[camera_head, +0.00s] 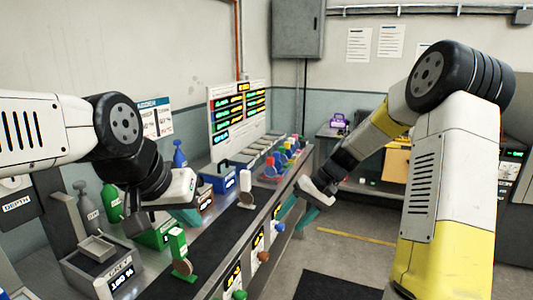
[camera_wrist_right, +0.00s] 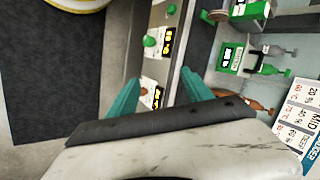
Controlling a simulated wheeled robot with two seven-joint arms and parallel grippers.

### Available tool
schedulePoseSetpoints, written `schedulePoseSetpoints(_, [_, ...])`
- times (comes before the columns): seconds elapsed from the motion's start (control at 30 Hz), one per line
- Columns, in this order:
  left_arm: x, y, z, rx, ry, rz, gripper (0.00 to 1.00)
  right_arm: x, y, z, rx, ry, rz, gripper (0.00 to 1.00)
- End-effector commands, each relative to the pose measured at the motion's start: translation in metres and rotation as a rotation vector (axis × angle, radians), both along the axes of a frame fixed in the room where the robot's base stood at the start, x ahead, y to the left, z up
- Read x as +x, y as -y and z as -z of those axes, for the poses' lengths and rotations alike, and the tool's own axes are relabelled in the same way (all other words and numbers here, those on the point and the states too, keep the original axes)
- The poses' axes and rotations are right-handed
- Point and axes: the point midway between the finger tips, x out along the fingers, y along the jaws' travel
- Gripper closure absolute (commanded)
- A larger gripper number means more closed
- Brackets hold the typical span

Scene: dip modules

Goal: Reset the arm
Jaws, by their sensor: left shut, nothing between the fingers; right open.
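My left gripper (camera_head: 190,212) comes in from the left over the bench, with its teal fingers shut and empty. It is above the bench's near-left part, close to a green box (camera_head: 158,234). My right gripper (camera_head: 297,213) hangs in front of the bench's right edge with its teal fingers apart and nothing between them. In the right wrist view its two teal fingers (camera_wrist_right: 158,78) are spread, with the bench's front panel beyond them.
The bench (camera_head: 215,240) has a dark strip, a green upright piece (camera_head: 178,243), a white piece (camera_head: 246,182), a blue box (camera_head: 220,180) and several coloured modules (camera_head: 281,162). Floor (camera_head: 340,255) right of the bench is open.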

Motion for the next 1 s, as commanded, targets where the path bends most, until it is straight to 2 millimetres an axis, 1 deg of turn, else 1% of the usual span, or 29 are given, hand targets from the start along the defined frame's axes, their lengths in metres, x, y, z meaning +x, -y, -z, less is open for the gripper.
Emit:
schedulePoseSetpoints(0.03, [0.0,0.0,0.0,0.0,0.0,0.0,1.0,-0.012,0.003,-0.019,-0.049,0.032,-0.005,0.41])
schedulePoseSetpoints(0.2, [0.0,0.0,0.0,0.0,0.0,0.0,1.0,-0.051,0.015,-0.067,-0.183,0.118,0.01,0.41])
schedulePoseSetpoints(0.27, [0.0,0.0,0.0,0.0,0.0,0.0,1.0,-0.067,0.019,-0.083,-0.223,0.152,0.019,0.41])
schedulePoseSetpoints(0.4, [0.0,0.0,0.0,0.0,0.0,0.0,1.0,-0.104,0.03,-0.114,-0.302,0.236,0.051,0.41])
schedulePoseSetpoints(0.5, [0.0,0.0,0.0,0.0,0.0,0.0,1.0,-0.132,0.038,-0.133,-0.344,0.3,0.079,0.41])
schedulePoseSetpoints(0.63, [0.0,0.0,0.0,0.0,0.0,0.0,1.0,-0.167,0.048,-0.15,-0.38,0.382,0.122,0.41])
schedulePoseSetpoints(0.7, [0.0,0.0,0.0,0.0,0.0,0.0,1.0,-0.185,0.053,-0.155,-0.389,0.424,0.144,0.41])
schedulePoseSetpoints(0.8, [0.0,0.0,0.0,0.0,0.0,0.0,1.0,-0.204,0.06,-0.16,-0.395,0.471,0.172,0.41])
schedulePoseSetpoints(0.9, [0.0,0.0,0.0,0.0,0.0,0.0,1.0,-0.217,0.064,-0.161,-0.395,0.503,0.191,0.41])
schedulePoseSetpoints(1.0, [0.0,0.0,0.0,0.0,0.0,0.0,1.0,-0.223,0.066,-0.161,-0.395,0.52,0.202,0.41])
